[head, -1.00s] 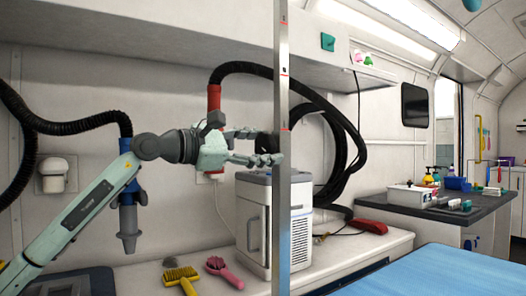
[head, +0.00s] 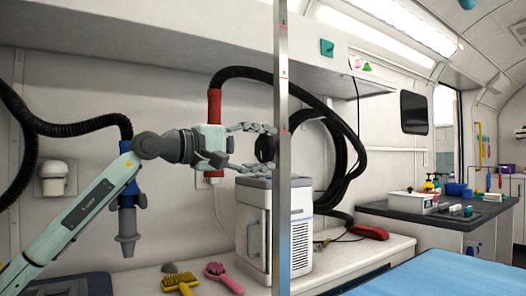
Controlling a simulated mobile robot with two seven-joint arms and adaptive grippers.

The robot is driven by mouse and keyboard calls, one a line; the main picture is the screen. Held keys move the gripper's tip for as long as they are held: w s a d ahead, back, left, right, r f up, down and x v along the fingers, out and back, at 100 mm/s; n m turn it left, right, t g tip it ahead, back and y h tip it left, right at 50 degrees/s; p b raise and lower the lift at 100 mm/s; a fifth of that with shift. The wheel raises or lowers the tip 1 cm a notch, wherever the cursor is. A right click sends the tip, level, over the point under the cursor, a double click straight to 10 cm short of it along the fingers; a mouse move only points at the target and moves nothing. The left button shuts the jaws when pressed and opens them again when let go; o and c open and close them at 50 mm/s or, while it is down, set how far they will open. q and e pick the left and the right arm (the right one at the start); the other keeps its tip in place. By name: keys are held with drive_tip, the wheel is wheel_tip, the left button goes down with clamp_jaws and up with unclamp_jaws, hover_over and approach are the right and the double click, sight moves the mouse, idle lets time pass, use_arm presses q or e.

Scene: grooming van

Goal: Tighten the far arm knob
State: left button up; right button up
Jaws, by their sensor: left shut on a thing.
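A grey upright metal post (head: 283,220) with small red marks stands in the middle of the head view. A dark round knob (head: 264,149) sits at its left side. My left gripper (head: 270,148) reaches in from the left, one finger above the knob and one below, with the fingertips at the post. It is shut on the knob, which shows dark between the fingers. The knob's far side and its join to the post are hidden. My right gripper is not in view.
A white dryer unit (head: 254,215) stands on the bench behind the post. A yellow brush (head: 183,281) and a pink brush (head: 218,272) lie at the lower left. Black hoses (head: 340,110) hang on the wall. A blue table top (head: 465,275) is at the lower right.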

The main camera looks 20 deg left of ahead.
use_arm(q)
drive_tip(key=shift+m, duration=0.9)
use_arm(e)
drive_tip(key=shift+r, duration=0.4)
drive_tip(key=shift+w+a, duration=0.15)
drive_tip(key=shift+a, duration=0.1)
use_arm(q)
drive_tip(key=o, duration=1.2)
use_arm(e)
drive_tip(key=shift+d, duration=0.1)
